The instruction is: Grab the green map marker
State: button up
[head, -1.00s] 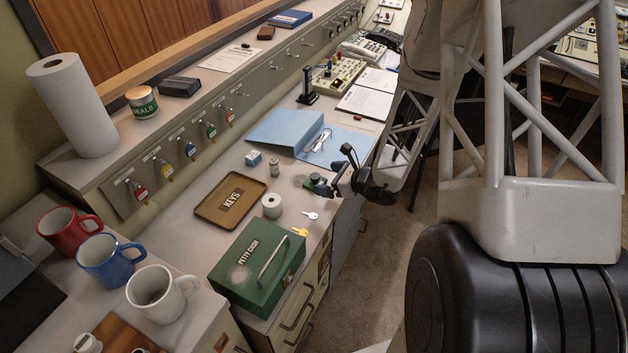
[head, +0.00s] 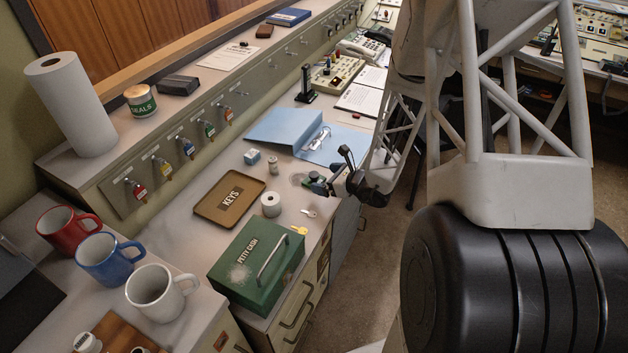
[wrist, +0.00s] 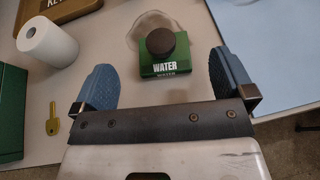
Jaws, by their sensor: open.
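The green map marker (wrist: 166,62) is a green block labelled WATER with a dark round knob on top. It stands upright on the desk in the wrist view. My gripper (wrist: 163,64) is open, with one blue-padded finger on each side of the marker's near end. Gaps show between the block and both fingers, and nothing is held. In the head view my gripper (head: 330,184) is low over the desk's right edge, and it partly hides the marker there.
A white paper roll (wrist: 47,42) and a brass key (wrist: 52,118) lie left of my gripper. The green petty cash box (head: 257,266), keys tray (head: 205,212) and blue folder (head: 283,127) are nearby. A clear round patch shows behind the marker.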

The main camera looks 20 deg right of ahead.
aim_at(314, 174)
jog(key=shift+w+a, duration=0.1)
dwell(0.3)
jog(key=shift+x, duration=2.6)
jog(key=c, duration=1)
jog(key=shift+r, duration=0.1)
jog(key=shift+c, duration=0.2)
jog(key=shift+r, duration=1.2)
jog(key=s, duration=0.5)
jog(key=s+a+r, duration=0.1)
jog(key=s, duration=0.4)
jog(key=s+r, duration=0.1)
jog(key=s, duration=0.4)
jog(key=shift+s+a+r, duration=0.15)
jog(key=shift+s, duration=0.25)
